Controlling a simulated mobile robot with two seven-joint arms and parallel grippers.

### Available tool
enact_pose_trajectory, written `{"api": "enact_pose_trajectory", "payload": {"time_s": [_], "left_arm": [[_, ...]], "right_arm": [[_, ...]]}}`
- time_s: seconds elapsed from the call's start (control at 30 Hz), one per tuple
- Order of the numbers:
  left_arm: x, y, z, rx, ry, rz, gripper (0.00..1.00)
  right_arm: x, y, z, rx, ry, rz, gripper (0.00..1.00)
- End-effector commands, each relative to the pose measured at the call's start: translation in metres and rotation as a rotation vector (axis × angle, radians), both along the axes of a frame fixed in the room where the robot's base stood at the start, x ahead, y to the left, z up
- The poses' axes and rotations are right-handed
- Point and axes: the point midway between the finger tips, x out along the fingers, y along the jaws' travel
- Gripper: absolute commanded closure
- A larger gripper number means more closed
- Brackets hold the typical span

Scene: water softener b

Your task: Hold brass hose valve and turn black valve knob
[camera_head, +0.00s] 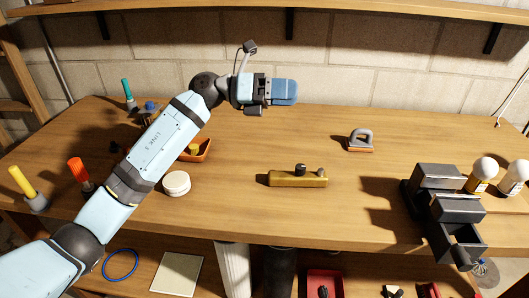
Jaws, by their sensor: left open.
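The brass hose valve (290,180) lies on the wooden workbench near the middle, as a long gold body. The black valve knob (300,169) sits on top of it, with a smaller dark part toward its right end. My left gripper (285,92) is above and behind the valve, over the back of the bench, with its blue fingers pointing right. It is open and empty, well apart from the valve. My right gripper is not in view.
A dark vise-like block (446,205) stands at the right, beside white-topped bottles (483,170). A white round tub (176,183) and an orange tray (204,148) are to the left. Bench around the valve is clear.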

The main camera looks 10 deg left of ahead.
Motion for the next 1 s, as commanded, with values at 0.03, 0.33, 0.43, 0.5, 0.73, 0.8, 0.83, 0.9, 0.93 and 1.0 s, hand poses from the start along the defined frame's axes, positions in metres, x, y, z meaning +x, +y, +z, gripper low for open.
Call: {"api": "enact_pose_trajectory", "payload": {"time_s": [0.03,0.33,0.43,0.5,0.73,0.8,0.83,0.9,0.93,1.0], "left_arm": [[0.000,-0.009,-0.025,0.157,-0.092,-0.029,0.45],[0.018,0.019,-0.151,0.976,-0.462,-0.244,0.45],[0.024,0.035,-0.166,1.116,-0.502,-0.287,0.45],[0.026,0.042,-0.172,1.174,-0.517,-0.304,0.45],[0.028,0.041,-0.191,1.209,-0.523,-0.318,0.45],[0.028,0.038,-0.200,1.207,-0.521,-0.317,0.45],[0.028,0.037,-0.203,1.208,-0.521,-0.317,0.45],[0.028,0.033,-0.212,1.206,-0.521,-0.317,0.45],[0.028,0.031,-0.216,1.206,-0.521,-0.318,0.45],[0.029,0.028,-0.225,1.206,-0.521,-0.315,0.45]], "right_arm": [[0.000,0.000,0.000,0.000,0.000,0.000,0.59],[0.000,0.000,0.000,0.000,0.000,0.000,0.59],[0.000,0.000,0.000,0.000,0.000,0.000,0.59],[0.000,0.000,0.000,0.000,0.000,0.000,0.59],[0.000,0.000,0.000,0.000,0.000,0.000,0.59],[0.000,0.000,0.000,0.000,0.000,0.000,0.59],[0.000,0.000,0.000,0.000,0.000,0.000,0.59],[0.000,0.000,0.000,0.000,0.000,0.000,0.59],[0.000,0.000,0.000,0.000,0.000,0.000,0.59],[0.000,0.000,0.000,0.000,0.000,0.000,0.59]]}}
